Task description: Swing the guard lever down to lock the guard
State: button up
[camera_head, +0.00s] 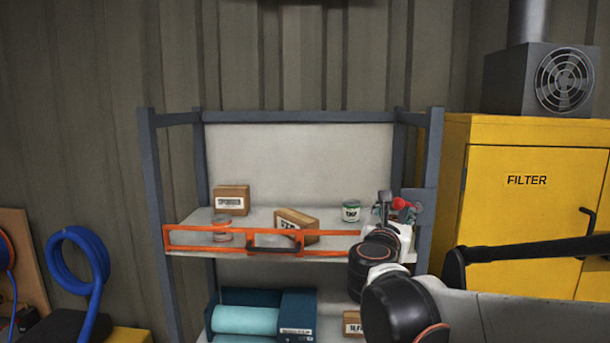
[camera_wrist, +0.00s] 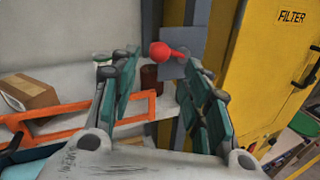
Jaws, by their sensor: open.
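The guard is an orange frame (camera_head: 210,250) along the front edge of the upper shelf, with a dark handle (camera_head: 275,251); its right end also shows in the wrist view (camera_wrist: 75,128). The guard lever has a red ball knob (camera_wrist: 160,51) and a short red rod reaching right, by a grey plate (camera_wrist: 172,70) at the right post. The knob also shows in the head view (camera_head: 399,204). My gripper (camera_wrist: 160,63) is open, with the knob seen between its fingertips; I cannot tell whether they touch. In the head view my gripper (camera_head: 386,206) partly hides the lever.
Cardboard boxes (camera_head: 231,199) (camera_head: 297,224) and a green-labelled can (camera_head: 351,212) stand on the upper shelf. A teal roll (camera_head: 246,320) lies below. A yellow filter cabinet (camera_head: 530,210) stands close at right. A blue hose (camera_head: 78,262) is at left.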

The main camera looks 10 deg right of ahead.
aim_at(397, 206)
jog(key=p+x, duration=0.1)
jog(key=x, duration=0.8)
jog(key=shift+w, duration=0.1)
grip_shut()
